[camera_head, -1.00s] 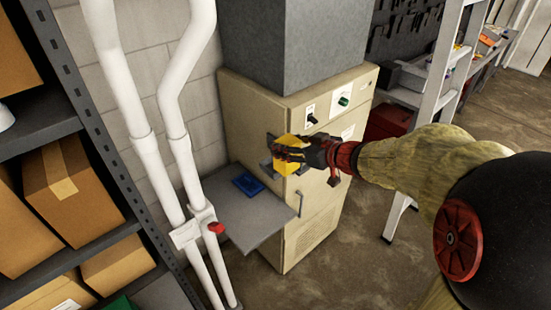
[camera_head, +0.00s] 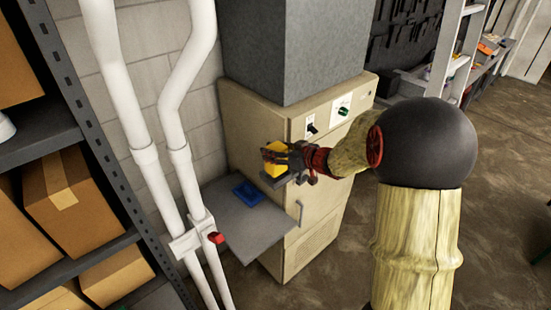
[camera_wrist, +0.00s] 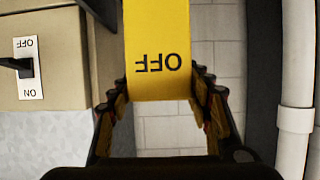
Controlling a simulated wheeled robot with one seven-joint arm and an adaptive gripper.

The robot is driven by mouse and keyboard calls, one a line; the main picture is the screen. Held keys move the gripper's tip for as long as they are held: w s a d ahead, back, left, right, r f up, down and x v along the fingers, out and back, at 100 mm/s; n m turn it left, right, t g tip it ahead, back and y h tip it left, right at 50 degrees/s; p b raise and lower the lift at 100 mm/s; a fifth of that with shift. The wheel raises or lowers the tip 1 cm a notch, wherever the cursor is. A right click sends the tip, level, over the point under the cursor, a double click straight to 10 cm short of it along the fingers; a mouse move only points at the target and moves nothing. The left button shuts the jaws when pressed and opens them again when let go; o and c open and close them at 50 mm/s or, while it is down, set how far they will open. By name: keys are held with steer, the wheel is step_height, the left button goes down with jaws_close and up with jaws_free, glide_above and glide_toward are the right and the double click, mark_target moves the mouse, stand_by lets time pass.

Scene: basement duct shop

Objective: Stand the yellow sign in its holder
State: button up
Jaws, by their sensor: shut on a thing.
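The yellow sign (camera_head: 273,157) is held by my gripper (camera_head: 285,158) in front of the beige cabinet, above the grey shelf. In the wrist view the sign (camera_wrist: 157,35) shows the word OFF upside down, with a finger of my gripper (camera_wrist: 160,86) on either side. A blue piece (camera_head: 249,193), which looks like the holder, lies on the grey shelf below and a little left of the sign. The sign is apart from it. The sign's far end runs out of the wrist view.
The grey shelf (camera_head: 245,240) is otherwise bare and juts from the beige cabinet (camera_head: 340,190). White pipes (camera_head: 180,165) with a red knob (camera_head: 216,238) stand at its left. A rack with cardboard boxes (camera_head: 75,200) is farther left. An OFF/ON switch (camera_wrist: 27,68) shows beside the sign.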

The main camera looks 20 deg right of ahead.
mark_target(275, 171)
steer(key=shift+w+f, duration=0.35)
steer(key=shift+f, duration=1.65)
steer(key=shift+f, duration=0.1)
steer(key=o, duration=1.2)
